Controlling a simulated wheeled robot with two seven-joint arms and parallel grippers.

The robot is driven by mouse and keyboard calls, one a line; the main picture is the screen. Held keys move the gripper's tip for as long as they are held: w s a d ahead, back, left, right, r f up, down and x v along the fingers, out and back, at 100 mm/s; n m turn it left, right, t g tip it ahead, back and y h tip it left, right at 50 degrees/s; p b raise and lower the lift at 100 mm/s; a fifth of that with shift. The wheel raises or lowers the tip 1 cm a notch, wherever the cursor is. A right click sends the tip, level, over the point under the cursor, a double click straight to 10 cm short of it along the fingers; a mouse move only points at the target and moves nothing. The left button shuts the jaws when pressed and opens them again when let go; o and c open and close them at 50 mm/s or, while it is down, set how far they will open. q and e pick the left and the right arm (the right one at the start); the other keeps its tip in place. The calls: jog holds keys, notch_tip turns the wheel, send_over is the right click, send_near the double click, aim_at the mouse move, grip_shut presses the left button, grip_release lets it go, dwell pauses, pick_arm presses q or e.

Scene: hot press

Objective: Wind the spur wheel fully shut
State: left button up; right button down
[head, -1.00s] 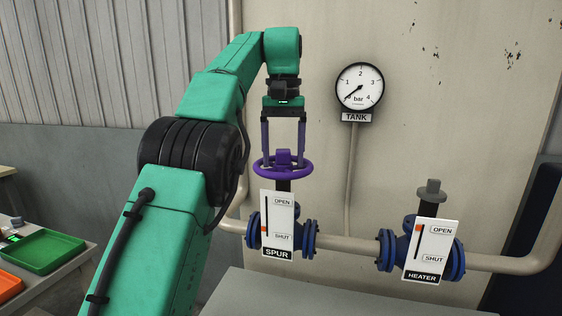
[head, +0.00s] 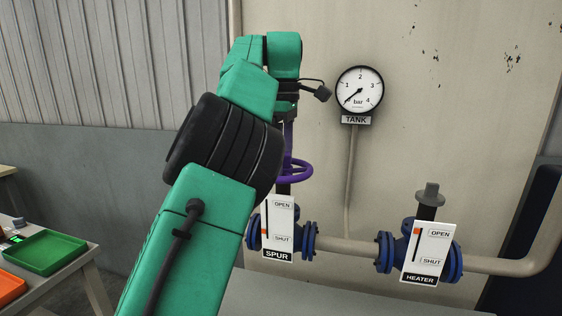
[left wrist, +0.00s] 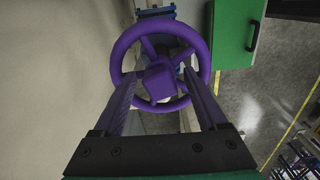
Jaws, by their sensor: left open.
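The purple spur wheel (head: 300,171) is on top of the spur valve, partly hidden behind my left arm in the head view. In the left wrist view the whole wheel (left wrist: 117,52) shows from above, with its square hub (left wrist: 160,82) in the middle. My left gripper (left wrist: 160,76) is open, its two fingers apart on either side of the hub, over the wheel. I cannot tell whether they touch it. The SPUR plate (head: 280,222) has a red marker low on its slot, nearer SHUT than OPEN.
The HEATER valve's plate (head: 430,252), at right, has its marker near OPEN. The TANK gauge (head: 360,88) is on the wall, its needle near the low end. A green tray (head: 45,252) and an orange tray (head: 10,288) are on a bench at left.

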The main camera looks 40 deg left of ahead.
pick_arm(q)
jog(key=n, duration=0.3)
jog(key=shift+n, duration=0.4)
jog(key=n+p, duration=0.2)
jog(key=n, duration=0.4)
jog(key=shift+r, duration=0.15)
jog(key=n+p, duration=0.2)
jog(key=n, duration=0.4)
jog(key=n+p, duration=0.1)
jog(key=n, duration=0.2)
jog(key=shift+n+p, duration=0.35)
jog(key=shift+n, duration=1.05)
